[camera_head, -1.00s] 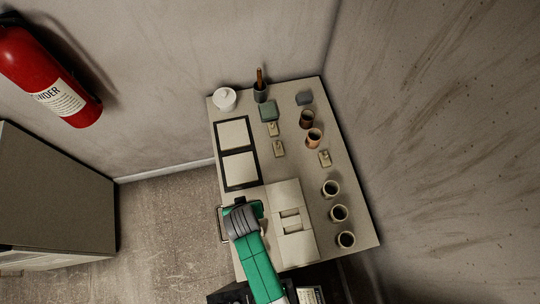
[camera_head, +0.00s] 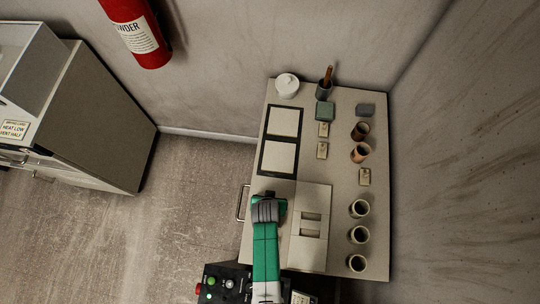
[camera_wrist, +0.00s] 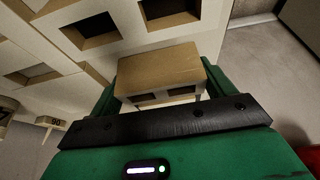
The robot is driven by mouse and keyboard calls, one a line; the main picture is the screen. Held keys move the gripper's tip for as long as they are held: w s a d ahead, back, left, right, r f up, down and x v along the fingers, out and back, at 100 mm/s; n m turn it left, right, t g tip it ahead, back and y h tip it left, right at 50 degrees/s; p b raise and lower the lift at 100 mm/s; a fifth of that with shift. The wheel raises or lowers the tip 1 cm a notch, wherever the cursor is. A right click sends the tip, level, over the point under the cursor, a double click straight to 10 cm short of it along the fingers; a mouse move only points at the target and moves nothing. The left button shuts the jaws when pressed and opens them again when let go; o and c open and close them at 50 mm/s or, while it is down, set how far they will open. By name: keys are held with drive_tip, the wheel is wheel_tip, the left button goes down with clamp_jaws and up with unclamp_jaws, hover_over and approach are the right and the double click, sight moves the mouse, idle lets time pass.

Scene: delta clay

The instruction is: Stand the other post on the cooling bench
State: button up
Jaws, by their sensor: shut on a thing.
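My gripper (camera_wrist: 160,115) is shut on a pale block with a tan top, which I take to be the post (camera_wrist: 160,70). It sits between the green fingers in the wrist view; its far end is hard to make out. In the head view my gripper (camera_head: 270,207) is over the left front of the worktable, beside a pale slotted block (camera_head: 312,200), and the held post is hidden. Dark square openings (camera_wrist: 88,30) show beyond the post in the wrist view. I cannot tell which surface is the cooling bench.
The worktable (camera_head: 340,185) bears two dark-framed pale pads (camera_head: 281,156), several cups (camera_head: 359,208), small tags (camera_head: 322,150) and a white lidded pot (camera_head: 287,84). A grey cabinet (camera_head: 95,125) stands at left, with open floor (camera_head: 185,190) between. A red extinguisher (camera_head: 140,35) hangs on the wall.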

drive_tip(key=shift+f, duration=0.2)
drive_tip(key=o, duration=0.9)
drive_tip(key=shift+r, duration=0.1)
drive_tip(key=shift+o, duration=0.2)
drive_tip(key=shift+r, duration=0.1)
